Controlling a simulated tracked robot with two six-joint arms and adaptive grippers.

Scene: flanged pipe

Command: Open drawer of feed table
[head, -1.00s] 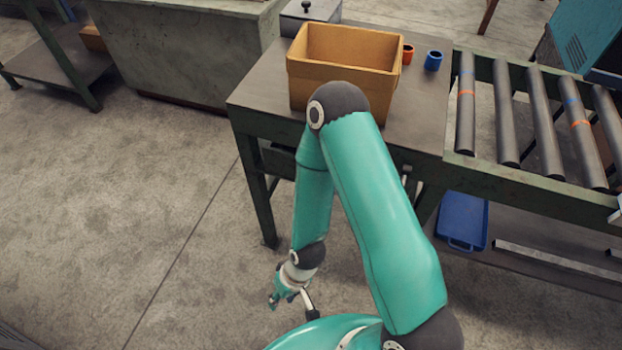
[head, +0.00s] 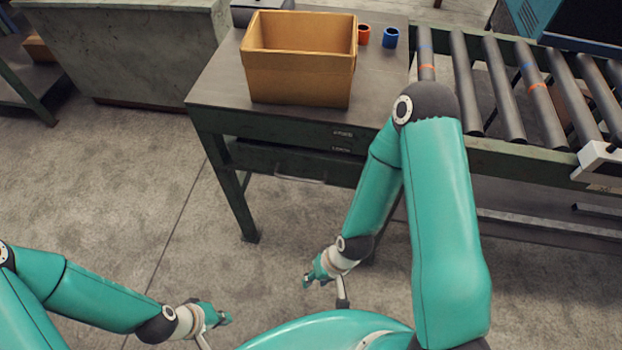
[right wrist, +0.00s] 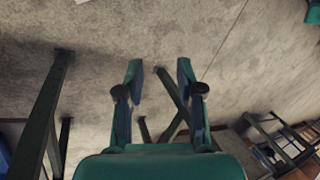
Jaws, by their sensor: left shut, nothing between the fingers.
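The feed table (head: 215,85) is a dark green metal table with a grey top. Its drawer (head: 265,160) sits under the top at the front, with a thin metal handle (head: 300,180) along its lower edge. It looks shut, but a small gap is hard to judge. My left gripper (head: 226,319) is shut and empty, low over the floor at the lower left, well apart from the drawer. My right gripper (head: 308,281) is below and in front of the handle, not touching it. In the right wrist view its fingers (right wrist: 159,72) are spread, with nothing between them.
A tan open box (head: 300,78) stands on the table, with an orange ring (head: 364,35) and a blue ring (head: 390,38) beside it. A roller conveyor (head: 495,85) adjoins on the right. A grey cabinet (head: 130,50) stands behind left. The floor (head: 150,190) before the table is clear.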

